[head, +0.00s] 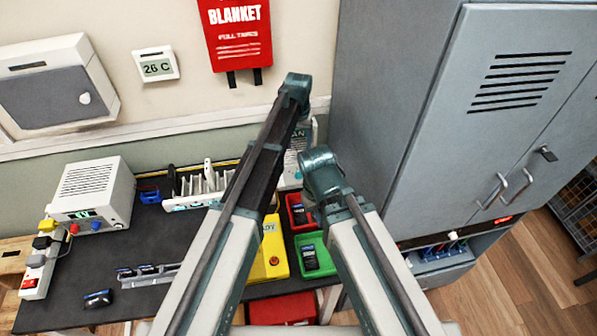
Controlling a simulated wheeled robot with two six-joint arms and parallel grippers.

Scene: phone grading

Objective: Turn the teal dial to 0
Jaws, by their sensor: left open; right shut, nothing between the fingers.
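A box-shaped instrument (92,193) with a vented side stands at the back left of the dark table. Its front has a small lit display, a red knob (74,228) and a blue or teal knob (96,226). These are too small for me to read a setting, and I cannot tell for sure which is the teal dial. My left arm reaches up across the middle and ends in a teal joint. My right arm ends in a teal joint lower and to the right. I see no fingers of either gripper.
A power strip (38,268) with plugs lies left of the instrument. A white rack (200,186), a yellow box (270,254), a red bin (299,213) and a green bin (318,256) are on the table. A tall grey cabinet (480,110) stands right. Bare tabletop (150,232) lies right of the instrument.

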